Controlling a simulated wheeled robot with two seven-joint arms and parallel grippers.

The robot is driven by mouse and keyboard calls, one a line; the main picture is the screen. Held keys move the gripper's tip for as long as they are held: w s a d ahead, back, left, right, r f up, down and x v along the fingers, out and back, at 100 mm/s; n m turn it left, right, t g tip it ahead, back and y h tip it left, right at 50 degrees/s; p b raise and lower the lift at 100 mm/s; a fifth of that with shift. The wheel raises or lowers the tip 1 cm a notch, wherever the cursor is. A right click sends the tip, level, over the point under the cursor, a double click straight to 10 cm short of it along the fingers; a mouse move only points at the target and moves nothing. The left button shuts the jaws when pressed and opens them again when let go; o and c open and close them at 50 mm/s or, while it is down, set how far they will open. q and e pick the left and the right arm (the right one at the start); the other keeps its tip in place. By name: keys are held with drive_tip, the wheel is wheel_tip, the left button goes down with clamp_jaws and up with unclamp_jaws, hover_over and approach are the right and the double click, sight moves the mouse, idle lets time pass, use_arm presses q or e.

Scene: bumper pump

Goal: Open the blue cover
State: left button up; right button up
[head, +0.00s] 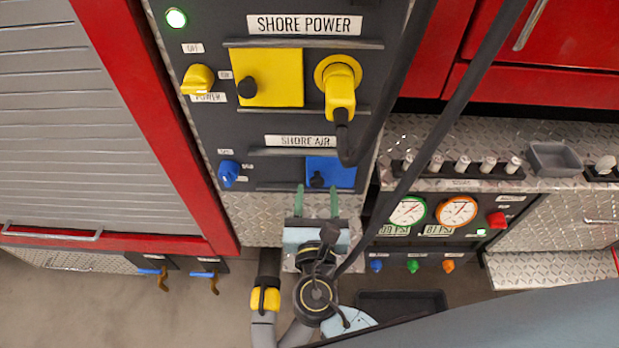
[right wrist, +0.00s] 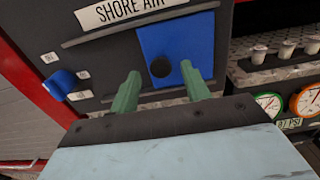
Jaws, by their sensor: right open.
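The blue cover (head: 337,170) is a square plate with a black knob (head: 317,179), on the panel under the SHORE AIR label in the head view. In the right wrist view the blue cover (right wrist: 177,48) lies flat on the panel, with its black knob (right wrist: 160,68) near the lower left part. My right gripper (head: 317,190) is open, its two green fingers apart and pointing up at the panel, just below the knob. In the right wrist view the fingers (right wrist: 163,82) lie either side of the knob's line. Contact with the knob cannot be made out. My left gripper is not in view.
A blue switch (head: 228,174) is left of the cover. Above are a yellow cover (head: 268,78) and a yellow plug (head: 340,88) with a thick black cable (head: 385,85) hanging right of the blue cover. Gauges (head: 408,211) are at right.

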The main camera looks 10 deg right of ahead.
drive_tip(key=shift+x, duration=0.9)
clamp_jaws()
